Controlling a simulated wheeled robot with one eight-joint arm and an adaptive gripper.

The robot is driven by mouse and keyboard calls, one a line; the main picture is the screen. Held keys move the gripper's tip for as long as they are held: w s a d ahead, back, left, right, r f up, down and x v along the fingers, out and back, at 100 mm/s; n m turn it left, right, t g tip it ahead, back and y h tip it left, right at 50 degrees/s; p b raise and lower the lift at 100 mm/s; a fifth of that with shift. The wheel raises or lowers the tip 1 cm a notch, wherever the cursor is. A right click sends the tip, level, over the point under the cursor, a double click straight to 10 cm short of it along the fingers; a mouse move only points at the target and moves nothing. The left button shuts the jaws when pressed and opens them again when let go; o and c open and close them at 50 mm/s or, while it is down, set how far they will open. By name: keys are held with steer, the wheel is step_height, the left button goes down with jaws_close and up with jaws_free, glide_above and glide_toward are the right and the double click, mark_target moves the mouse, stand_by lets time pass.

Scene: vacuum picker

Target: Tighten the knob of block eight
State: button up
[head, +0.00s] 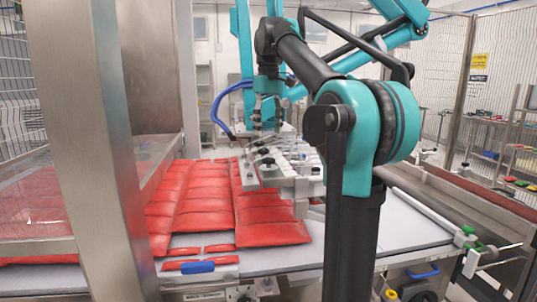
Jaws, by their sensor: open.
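The vacuum picker (292,158) is a pale metal frame with several blocks and dark knobs, hanging over the red packs. No block number is legible, so I cannot tell which one is block eight. A dark knob (268,162) shows at the left side of the picker. My gripper (263,148) points down close above this left side, with its fingers open. It is small in the view, and I cannot tell whether it touches a knob. My arm hides the right part of the picker.
Rows of red packs (202,190) lie under the picker on a grey conveyor (385,240). A steel post (90,130) stands at the left front. Teal machine arms (375,50) and blue hoses (226,105) are close behind my arm. Mesh fencing (425,70) stands behind at right.

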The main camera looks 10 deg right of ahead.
mark_target(269, 159)
step_height(269, 159, down, 9)
steer(key=shift+r, duration=0.15)
stand_by(0.4)
steer(key=c, duration=1.2)
steer(key=shift+o, duration=0.2)
